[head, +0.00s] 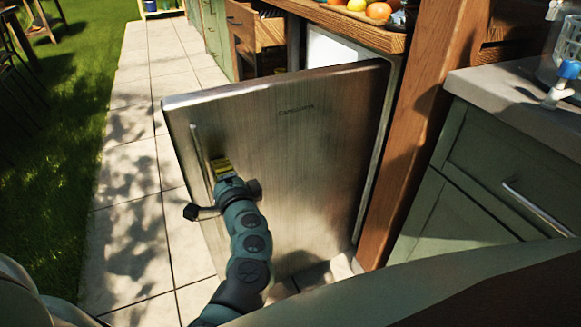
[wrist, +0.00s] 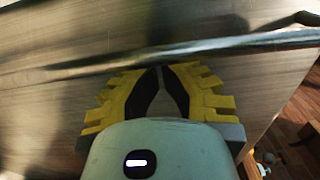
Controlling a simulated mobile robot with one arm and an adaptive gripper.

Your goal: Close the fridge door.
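The fridge door (head: 290,150) is a brushed-steel panel standing open, with its hinge side at the right by a wooden post. Its long bar handle (head: 200,150) runs down the left edge. In the wrist view the handle (wrist: 90,68) crosses the picture just beyond my fingertips. My gripper (head: 221,163), with yellow ribbed fingers, is at the door's front beside the handle. In the wrist view my gripper (wrist: 160,69) has its tips together, with nothing seen between them. Whether the tips touch the handle or the door is unclear.
A wooden counter (head: 345,25) with fruit stands above the fridge opening (head: 330,48). A wooden post (head: 425,120) and a green cabinet (head: 480,180) stand at the right. Paving (head: 135,190) to the left of the door is clear, with grass (head: 50,150) beyond it.

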